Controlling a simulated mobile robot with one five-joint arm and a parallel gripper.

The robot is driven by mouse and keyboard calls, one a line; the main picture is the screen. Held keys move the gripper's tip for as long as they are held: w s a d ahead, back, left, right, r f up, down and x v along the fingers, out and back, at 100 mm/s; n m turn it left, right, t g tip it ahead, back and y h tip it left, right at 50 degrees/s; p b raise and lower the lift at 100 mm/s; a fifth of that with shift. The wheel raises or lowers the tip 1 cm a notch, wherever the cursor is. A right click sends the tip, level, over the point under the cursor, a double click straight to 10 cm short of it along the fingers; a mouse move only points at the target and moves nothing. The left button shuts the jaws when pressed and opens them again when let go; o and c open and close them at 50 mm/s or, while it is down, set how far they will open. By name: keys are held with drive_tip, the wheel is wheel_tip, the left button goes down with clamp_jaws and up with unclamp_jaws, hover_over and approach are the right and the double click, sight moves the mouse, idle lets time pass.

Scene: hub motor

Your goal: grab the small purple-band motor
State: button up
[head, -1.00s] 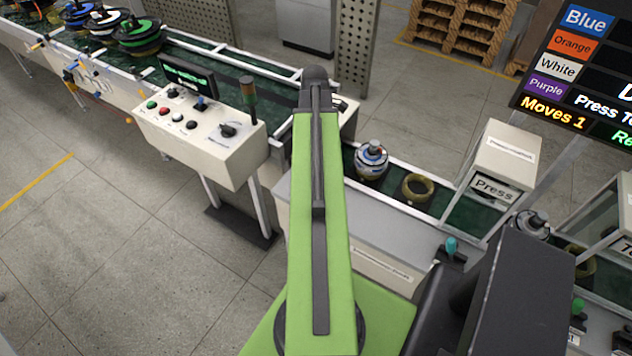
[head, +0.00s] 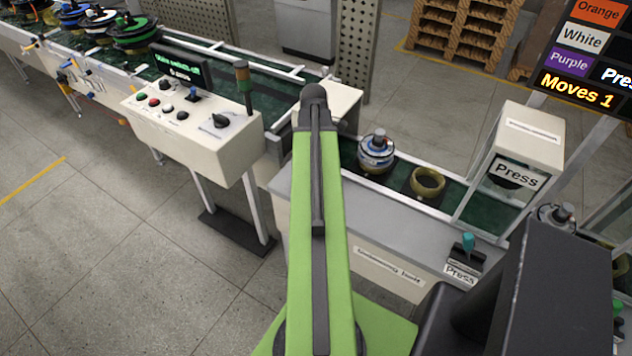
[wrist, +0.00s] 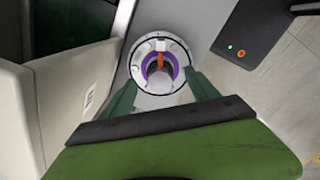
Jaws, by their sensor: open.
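The small purple-band motor (wrist: 144,79) shows in the wrist view as a round pale housing with a purple ring inside and an orange piece at its centre. My gripper (wrist: 164,90) is open, its two dark green fingers reaching toward the near side of the motor, one on each side. I cannot tell whether the fingers touch it. In the head view my green arm stretches away from me, and the gripper is hidden beyond its far end. I cannot make out the purple-band motor in the head view.
Another motor (head: 376,160) and a yellowish ring (head: 427,182) sit on the green conveyor right of my arm. The press (head: 528,150) stands further right. A control box (head: 190,130) stands on the left. In the wrist view a white box (wrist: 60,110) is close on the left.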

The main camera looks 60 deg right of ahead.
wheel_tip(320, 180, down, 4)
drive_tip(key=b, duration=0.3)
drive_tip(key=shift+f, duration=0.1)
drive_tip(key=shift+r, duration=0.2)
clamp_jaws()
